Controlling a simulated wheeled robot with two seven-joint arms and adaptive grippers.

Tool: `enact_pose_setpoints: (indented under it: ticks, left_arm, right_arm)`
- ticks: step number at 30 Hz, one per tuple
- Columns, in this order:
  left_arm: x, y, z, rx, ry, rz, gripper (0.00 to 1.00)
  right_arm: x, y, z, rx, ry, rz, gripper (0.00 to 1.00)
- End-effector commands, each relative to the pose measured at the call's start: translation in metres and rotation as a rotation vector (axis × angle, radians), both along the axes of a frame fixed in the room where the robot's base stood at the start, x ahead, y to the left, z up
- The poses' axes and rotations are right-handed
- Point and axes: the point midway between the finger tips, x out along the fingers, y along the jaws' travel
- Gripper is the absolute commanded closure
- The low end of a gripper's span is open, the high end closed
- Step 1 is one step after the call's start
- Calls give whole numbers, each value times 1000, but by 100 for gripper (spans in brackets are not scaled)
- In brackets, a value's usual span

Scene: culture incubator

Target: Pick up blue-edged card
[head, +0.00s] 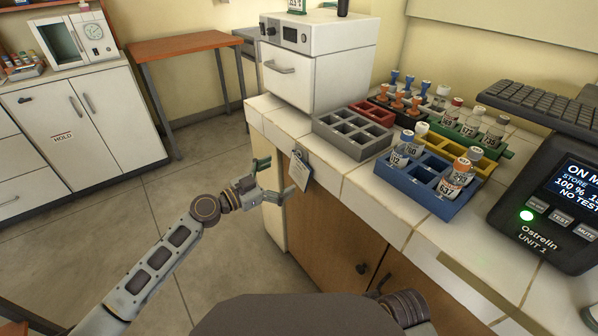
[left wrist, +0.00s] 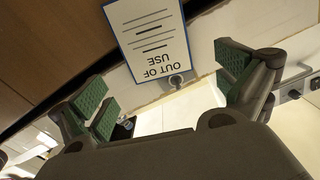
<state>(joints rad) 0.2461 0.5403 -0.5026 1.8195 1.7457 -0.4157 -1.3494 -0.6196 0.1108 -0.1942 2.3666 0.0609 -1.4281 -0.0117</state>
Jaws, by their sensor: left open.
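The blue-edged card (left wrist: 150,40) is white and reads "OUT OF USE", upside down in the left wrist view. It hangs from a small round hook or clip (left wrist: 176,81) on the counter's edge. In the head view the card (head: 298,171) hangs at the counter's front corner, partly behind a finger. My left gripper (head: 278,178) is open and empty beside it. In the left wrist view its green-padded fingers (left wrist: 168,90) are spread wide, with the card beyond and between them. No contact with the card shows. My right gripper is not in view.
The tiled counter (head: 414,262) holds a grey rack (head: 352,143), a blue rack (head: 424,190) with vials, and a monitor (head: 560,200). A white drawer unit (head: 320,75) stands behind. Wooden cupboard doors (head: 335,230) lie below the counter. The floor to the left is open.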

Motion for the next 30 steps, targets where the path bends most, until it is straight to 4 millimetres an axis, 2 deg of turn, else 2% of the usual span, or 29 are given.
enact_pose_setpoints:
  ticks: [6, 20, 30]
  left_arm:
    - [6, -8, 0, 1, -1, 0, 0]
    - [7, -11, 0, 1, -1, 0, 0]
    - [21, -31, -1, 1, -2, 0, 0]
  right_arm:
    - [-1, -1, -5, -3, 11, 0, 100]
    - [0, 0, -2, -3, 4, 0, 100]
    - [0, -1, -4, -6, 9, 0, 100]
